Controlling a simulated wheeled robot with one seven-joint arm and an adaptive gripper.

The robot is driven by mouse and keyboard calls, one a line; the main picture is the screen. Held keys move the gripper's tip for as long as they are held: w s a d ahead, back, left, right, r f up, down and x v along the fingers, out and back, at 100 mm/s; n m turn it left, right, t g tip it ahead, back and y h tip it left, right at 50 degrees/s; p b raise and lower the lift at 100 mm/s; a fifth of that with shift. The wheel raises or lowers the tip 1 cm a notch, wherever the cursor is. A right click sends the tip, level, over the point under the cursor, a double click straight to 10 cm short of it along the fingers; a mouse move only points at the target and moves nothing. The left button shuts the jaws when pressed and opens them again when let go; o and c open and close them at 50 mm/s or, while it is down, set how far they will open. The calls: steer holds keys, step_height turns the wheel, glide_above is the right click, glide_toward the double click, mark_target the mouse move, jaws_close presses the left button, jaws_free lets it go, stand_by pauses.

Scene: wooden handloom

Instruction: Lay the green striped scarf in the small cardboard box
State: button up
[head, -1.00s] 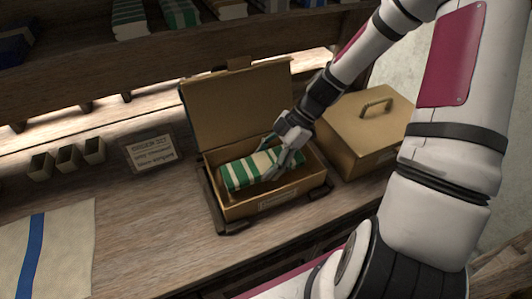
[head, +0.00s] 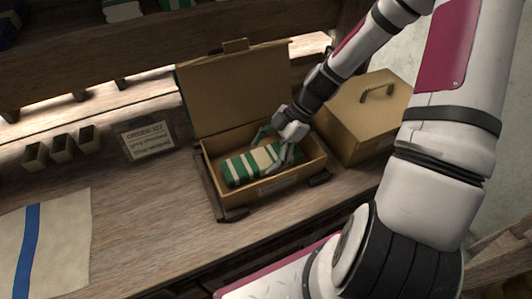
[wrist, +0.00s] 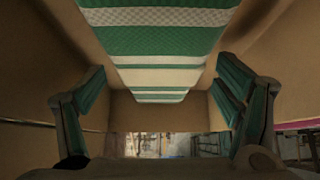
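The green and white striped scarf (head: 247,165) is a folded bundle inside the small open cardboard box (head: 268,190). The box's lid stands up at the back. In the wrist view the scarf (wrist: 160,42) fills the top centre, between brown box walls. My gripper (head: 271,151) is down in the box at the scarf's right part. Its fingers (wrist: 160,100) are spread wide, one on each side of the scarf, with gaps visible beside it. The scarf's underside is hidden.
A closed cardboard box with a handle (head: 365,115) stands close on the right. A small sign (head: 148,140) and several small open containers (head: 62,149) are on the left. A cloth with a blue stripe (head: 50,240) lies at front left. A shelf is overhead.

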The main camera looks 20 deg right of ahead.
steer(key=shift+s+f, duration=0.2)
steer(key=v, duration=1.2)
steer(key=shift+w+r, duration=0.15)
steer(key=s+a+r+m+t+h+p, duration=0.1)
steer(key=s+a+r+m+t+h, duration=0.1)
steer(key=s+r+m, duration=0.7)
steer(key=s+a+r+m+t+h, duration=0.2)
steer(key=s+a+r+m+h, duration=0.3)
steer(key=s+r+m, duration=0.4)
step_height(320, 180, up, 3)
steer(key=shift+s+a+f+h+p, duration=0.2)
steer(key=shift+a+h+p, duration=0.15)
steer(key=shift+a, duration=0.3)
steer(key=shift+c, duration=0.5)
